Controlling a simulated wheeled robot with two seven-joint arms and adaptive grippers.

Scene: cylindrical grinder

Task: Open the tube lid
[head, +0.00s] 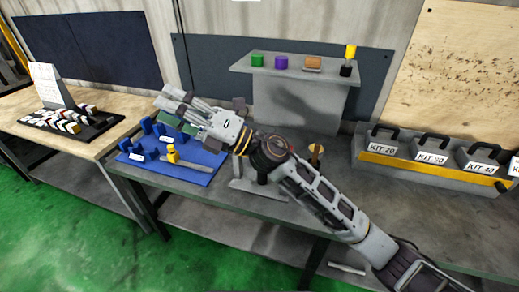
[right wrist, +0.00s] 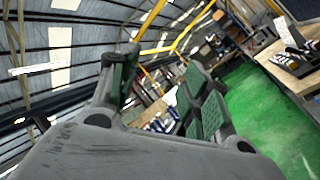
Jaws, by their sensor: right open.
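A black cylinder with a yellow top (head: 348,60) stands upright at the right end of the grey shelf; it may be the tube, but I cannot tell for sure. My right gripper (head: 172,104) reaches in from the right and hangs above the blue fixture board, well to the left of the shelf. It is open and empty. In the right wrist view the jaws of my right gripper (right wrist: 163,88) are spread with nothing between them. My left gripper is not in view.
The grey shelf (head: 300,68) also holds a green block (head: 257,59), a purple piece (head: 281,62) and a brown piece (head: 312,63). The blue board (head: 190,176) bears blue blocks and a yellow piece (head: 172,153). Kit boxes (head: 430,157) stand right. A brass-coloured piece (head: 316,150) stands behind my arm.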

